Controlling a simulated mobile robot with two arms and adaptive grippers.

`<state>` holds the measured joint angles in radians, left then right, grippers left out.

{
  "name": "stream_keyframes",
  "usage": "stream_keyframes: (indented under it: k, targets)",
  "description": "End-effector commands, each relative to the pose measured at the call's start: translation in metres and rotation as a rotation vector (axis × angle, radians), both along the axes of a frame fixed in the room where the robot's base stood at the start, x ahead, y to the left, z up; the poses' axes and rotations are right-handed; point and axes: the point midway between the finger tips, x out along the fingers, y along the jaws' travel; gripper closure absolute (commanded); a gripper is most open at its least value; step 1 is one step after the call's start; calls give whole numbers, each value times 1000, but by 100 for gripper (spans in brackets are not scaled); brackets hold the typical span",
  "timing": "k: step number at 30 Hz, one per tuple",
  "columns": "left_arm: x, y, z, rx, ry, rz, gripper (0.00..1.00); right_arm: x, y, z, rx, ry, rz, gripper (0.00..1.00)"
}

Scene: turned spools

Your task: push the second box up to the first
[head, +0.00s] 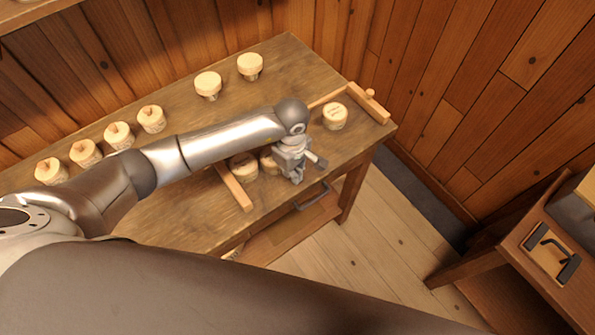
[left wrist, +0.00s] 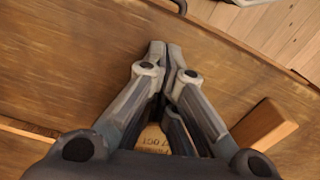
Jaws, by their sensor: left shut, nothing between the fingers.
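A round pale wooden box (head: 335,116) with small print on its lid sits at the right end of the table, beside a wooden stop. My left gripper (head: 297,174) is shut and empty, just right of these two and low over the front edge of the table. In the left wrist view, its closed fingers (left wrist: 166,52) partly cover a box with printed text (left wrist: 154,140). I cannot tell whether they touch it.
A wooden bar (head: 235,188) lies left of the two boxes; another bar (head: 369,104) closes the right end. Several round pieces (head: 119,135) line the table's left side, and two stemmed ones (head: 208,85) stand at the back. A drawer handle (head: 312,196) is below the front edge.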

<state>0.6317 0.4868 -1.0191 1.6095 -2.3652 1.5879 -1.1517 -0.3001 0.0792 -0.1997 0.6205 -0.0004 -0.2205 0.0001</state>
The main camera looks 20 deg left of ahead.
Motion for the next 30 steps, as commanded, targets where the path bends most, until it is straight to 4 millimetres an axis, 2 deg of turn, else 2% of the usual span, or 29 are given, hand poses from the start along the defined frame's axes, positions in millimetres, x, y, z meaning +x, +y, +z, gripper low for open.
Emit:
stream_keyframes:
  k: [10, 18, 30]
  targets:
    - [2, 2, -1, 0, -1, 0, 100, 0, 0, -3, 0, 0, 0, 100]
    - [12, 22, -3, 0, -4, 0, 100, 0, 0, -23, 0, 0, 0, 100]
    - [12, 23, 0, -1, 0, 0, 100, 0, 0, -21, 0, -1, 0, 100]
